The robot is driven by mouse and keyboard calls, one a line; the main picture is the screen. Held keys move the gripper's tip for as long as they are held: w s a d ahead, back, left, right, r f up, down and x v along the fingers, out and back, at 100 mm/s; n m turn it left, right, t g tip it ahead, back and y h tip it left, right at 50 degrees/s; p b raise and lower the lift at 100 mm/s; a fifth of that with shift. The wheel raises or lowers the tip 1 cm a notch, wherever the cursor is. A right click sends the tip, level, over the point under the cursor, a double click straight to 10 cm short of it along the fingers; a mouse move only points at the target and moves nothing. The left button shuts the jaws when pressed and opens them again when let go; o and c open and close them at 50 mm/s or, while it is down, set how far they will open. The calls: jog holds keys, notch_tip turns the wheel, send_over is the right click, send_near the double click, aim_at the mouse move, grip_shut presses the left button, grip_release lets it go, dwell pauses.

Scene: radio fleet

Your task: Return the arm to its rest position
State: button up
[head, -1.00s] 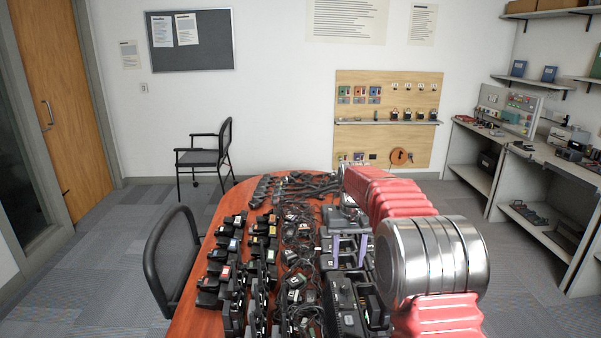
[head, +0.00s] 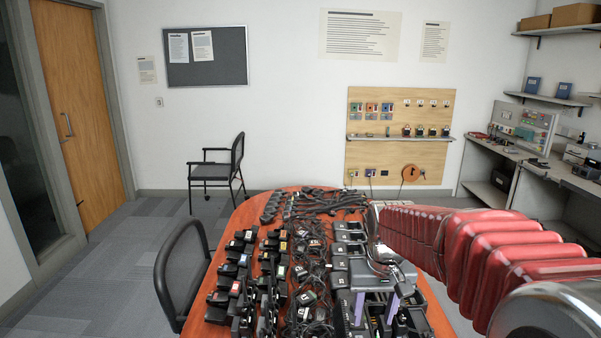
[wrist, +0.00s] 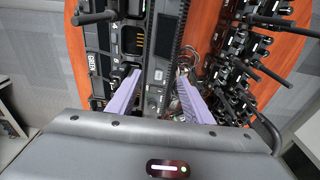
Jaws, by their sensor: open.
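My arm in its red ribbed sleeve reaches in from the right edge of the head view, over the right side of the table (head: 200,283). My gripper (head: 376,310) has a grey body and two purple fingers pointing down above the black charger units there. In the wrist view my gripper (wrist: 158,76) is open, its fingers apart with nothing between them. A long dark charger unit (wrist: 170,30) lies below the gap. I cannot tell whether the fingertips touch anything.
Rows of black radios (head: 243,262), cables (head: 305,260) and chargers crowd the table. A chair (head: 180,268) stands close at its left, another chair (head: 222,168) behind. A pegboard (head: 400,137) is on the back wall, and a workbench (head: 515,165) is at the right. Floor is free at left.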

jog(key=s+r+t, duration=0.2)
jog(key=s, duration=0.8)
jog(key=s+r+t, duration=0.2)
jog(key=s+r, duration=0.1)
jog(key=s, duration=0.8)
jog(key=shift+s+a, duration=0.15)
jog(key=shift+s, duration=0.15)
